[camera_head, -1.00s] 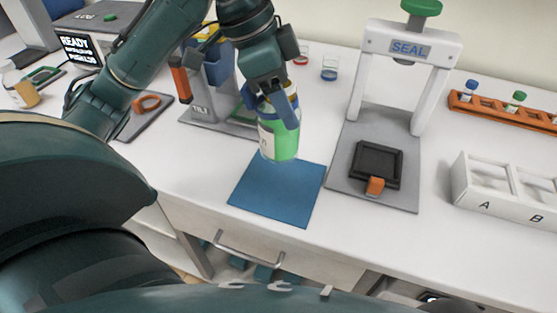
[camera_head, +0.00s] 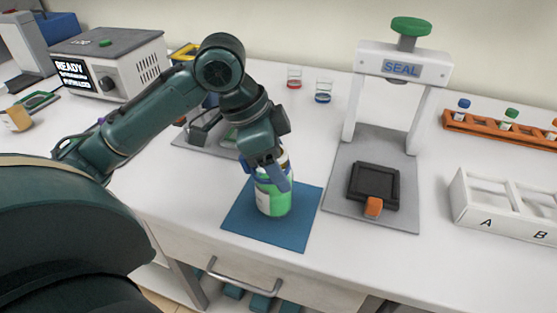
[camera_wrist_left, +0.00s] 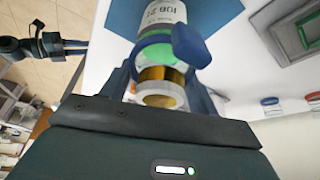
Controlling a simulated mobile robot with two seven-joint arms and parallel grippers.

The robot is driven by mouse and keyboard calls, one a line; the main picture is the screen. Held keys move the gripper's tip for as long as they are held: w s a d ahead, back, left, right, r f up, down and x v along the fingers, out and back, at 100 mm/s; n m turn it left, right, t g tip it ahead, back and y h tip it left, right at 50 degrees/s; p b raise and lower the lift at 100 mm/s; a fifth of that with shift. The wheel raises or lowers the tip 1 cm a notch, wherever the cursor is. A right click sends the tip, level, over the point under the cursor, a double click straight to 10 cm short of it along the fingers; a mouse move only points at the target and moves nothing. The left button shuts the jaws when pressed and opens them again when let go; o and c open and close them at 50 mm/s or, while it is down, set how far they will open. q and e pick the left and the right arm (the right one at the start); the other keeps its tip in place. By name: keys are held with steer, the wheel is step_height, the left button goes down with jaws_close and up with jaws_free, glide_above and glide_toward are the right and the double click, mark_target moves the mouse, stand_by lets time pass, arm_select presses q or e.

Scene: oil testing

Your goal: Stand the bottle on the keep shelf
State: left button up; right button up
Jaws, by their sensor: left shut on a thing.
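A bottle (camera_head: 273,200) with green contents and a pale label is upright over the blue mat (camera_head: 300,230). Its base is at or very near the mat; I cannot tell if it touches. My left gripper (camera_head: 268,178) is shut on the bottle's upper part from above. In the left wrist view the bottle (camera_wrist_left: 160,28) shows its printed label and amber neck between the fingers (camera_wrist_left: 160,75). A dark arm (camera_wrist_left: 45,46) at the left of that view looks like my right one; its jaw state is unclear. I cannot identify the keep shelf.
The sealing press (camera_head: 403,68) stands right of the mat, with a black pad (camera_head: 374,184) on its base. A white A/B rack (camera_head: 485,220) and an orange vial rack (camera_head: 480,128) are farther right. Two small jars (camera_head: 323,92) stand behind. A READY machine (camera_head: 115,65) is at back left.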

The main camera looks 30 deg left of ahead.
arm_select(q)
steer(key=o, duration=1.3)
steer(key=shift+f, duration=0.1)
steer(key=shift+c, duration=0.2)
steer(key=o, duration=0.4)
